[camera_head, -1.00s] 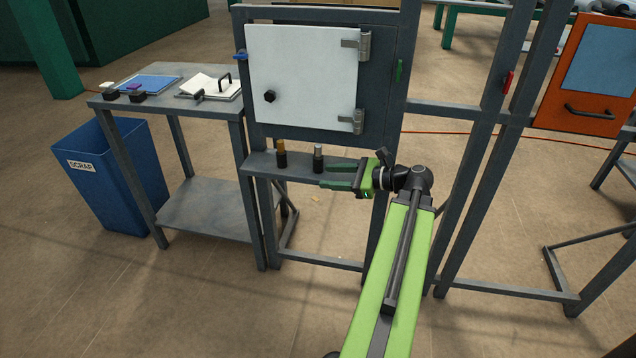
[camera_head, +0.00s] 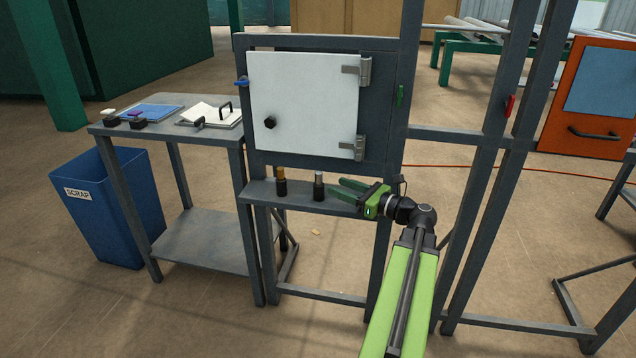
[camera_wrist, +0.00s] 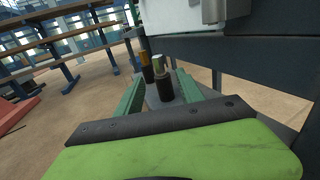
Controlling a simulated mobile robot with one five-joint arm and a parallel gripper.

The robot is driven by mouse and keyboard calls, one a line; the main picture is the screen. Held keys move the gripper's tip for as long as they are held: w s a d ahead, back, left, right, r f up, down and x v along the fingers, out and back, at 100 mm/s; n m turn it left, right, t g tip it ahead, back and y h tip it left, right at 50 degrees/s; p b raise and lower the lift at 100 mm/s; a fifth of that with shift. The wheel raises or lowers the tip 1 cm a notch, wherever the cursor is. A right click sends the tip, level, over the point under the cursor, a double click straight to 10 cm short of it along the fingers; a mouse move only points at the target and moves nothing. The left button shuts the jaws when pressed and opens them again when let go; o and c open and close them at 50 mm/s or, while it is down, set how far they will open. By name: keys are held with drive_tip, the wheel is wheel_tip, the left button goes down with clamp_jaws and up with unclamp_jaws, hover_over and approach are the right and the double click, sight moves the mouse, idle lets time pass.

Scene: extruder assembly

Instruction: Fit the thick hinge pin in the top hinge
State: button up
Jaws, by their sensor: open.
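Two pins stand upright in black holders on the grey ledge (camera_head: 300,200) below the white door (camera_head: 300,103). One is brass-coloured (camera_head: 281,174), and to its right is a silver one (camera_head: 318,179). I cannot tell which is thicker. My gripper (camera_head: 337,188) is open and empty, just right of the silver pin. In the wrist view the silver pin (camera_wrist: 157,61) and its black holder (camera_wrist: 165,86) show between the two green fingers, with the brass pin (camera_wrist: 146,58) behind. The top hinge (camera_head: 364,71) is at the door's upper right corner; the lower hinge (camera_head: 358,148) is below it.
A grey side table (camera_head: 190,130) with a blue pad and a white notebook stands left, beside a blue scrap bin (camera_head: 105,210). Grey frame posts (camera_head: 480,180) rise to the right of my arm.

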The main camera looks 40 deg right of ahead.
sight(319, 185)
drive_tip(key=shift+w+a, duration=0.15)
drive_tip(key=shift+w, duration=0.8)
drive_tip(key=shift+w+a, duration=0.2)
drive_tip(key=shift+w, duration=0.8)
drive_tip(key=shift+w+a, duration=0.15)
drive_tip(key=shift+w, duration=0.8)
clamp_jaws()
